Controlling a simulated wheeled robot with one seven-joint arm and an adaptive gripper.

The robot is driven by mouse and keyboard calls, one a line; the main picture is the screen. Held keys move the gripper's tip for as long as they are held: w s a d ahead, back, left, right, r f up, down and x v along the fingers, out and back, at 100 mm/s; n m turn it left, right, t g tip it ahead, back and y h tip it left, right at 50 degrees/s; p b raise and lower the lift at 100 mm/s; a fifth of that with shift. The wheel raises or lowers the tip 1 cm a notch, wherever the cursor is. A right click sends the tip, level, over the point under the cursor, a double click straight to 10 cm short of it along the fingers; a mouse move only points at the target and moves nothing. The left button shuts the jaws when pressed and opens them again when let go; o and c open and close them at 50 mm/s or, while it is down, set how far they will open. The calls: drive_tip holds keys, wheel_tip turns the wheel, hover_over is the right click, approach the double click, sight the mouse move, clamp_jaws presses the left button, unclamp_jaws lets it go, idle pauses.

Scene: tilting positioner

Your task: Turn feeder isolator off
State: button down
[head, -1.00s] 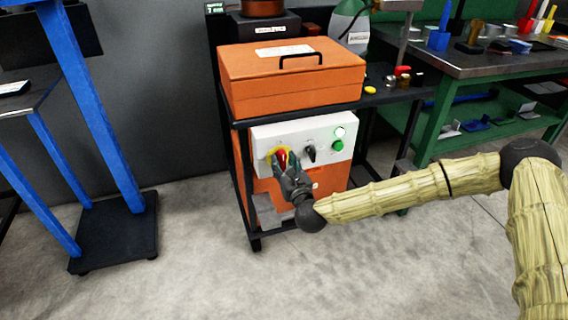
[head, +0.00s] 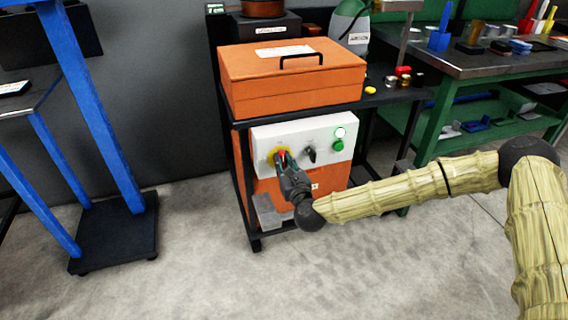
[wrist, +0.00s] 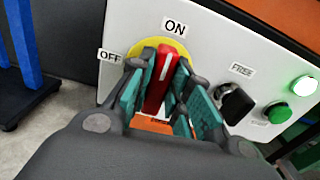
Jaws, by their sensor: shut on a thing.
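The feeder isolator is a red rotary handle (wrist: 158,82) with a white line, set on a yellow round plate (wrist: 140,48). In the wrist view the handle's white line points up toward the ON label (wrist: 175,26); the OFF label (wrist: 110,56) is to its left. My gripper (wrist: 163,68) has one teal-padded finger on each side of the handle and is shut on it. In the head view my gripper (head: 284,160) is at the left part of the white panel (head: 318,130), hiding most of the handle.
Right of the handle are a black selector knob (wrist: 237,103), a green button (wrist: 277,113) and a lit white lamp (wrist: 303,86). An orange box (head: 290,80) sits on the black cart above the panel. A blue-legged stand (head: 105,140) is left, with clear floor between.

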drive_tip(key=n, duration=0.4)
drive_tip(key=shift+a, duration=0.1)
drive_tip(key=shift+s+a+f+n+p, duration=0.15)
drive_tip(key=shift+n+p, duration=0.1)
drive_tip(key=shift+n, duration=1.95)
drive_tip(key=shift+w+f+n+p, duration=0.1)
drive_tip(key=shift+n+p, duration=0.2)
drive_tip(key=shift+n, duration=1.9)
drive_tip(key=shift+s+a+f+n+p, duration=0.15)
drive_tip(key=shift+n+p, duration=0.1)
drive_tip(key=shift+n, duration=1.95)
drive_tip(key=shift+w+d, duration=0.1)
drive_tip(key=c, duration=1.3)
unclamp_jaws()
